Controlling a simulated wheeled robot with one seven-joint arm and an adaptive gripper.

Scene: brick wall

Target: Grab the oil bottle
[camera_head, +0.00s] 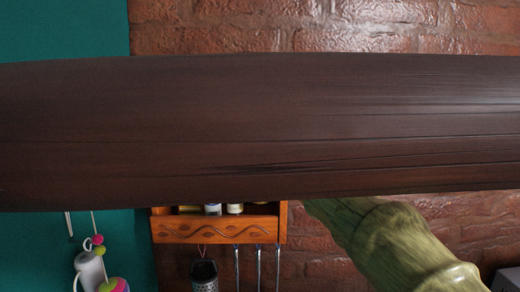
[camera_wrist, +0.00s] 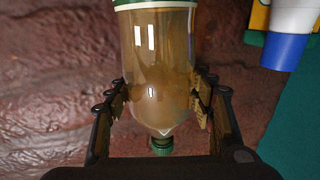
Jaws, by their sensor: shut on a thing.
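The oil bottle (camera_wrist: 160,48) is clear with amber liquid, a green cap and a green-and-white band. In the wrist view its cap points towards the bottom of the picture and its band is cut off at the top edge. My gripper (camera_wrist: 161,98) is shut on the bottle, with one dark finger on each side of its body. I cannot make out the bottle or the gripper in the head view, where the middle is blocked.
A wooden spice rack (camera_head: 216,229) with small jars hangs on the brick wall (camera_head: 315,255), with a grater (camera_head: 204,276) and other utensils below. A white-and-blue container (camera_wrist: 287,45) shows at the wrist view's upper right. Hanging items (camera_head: 92,265) show at the lower left.

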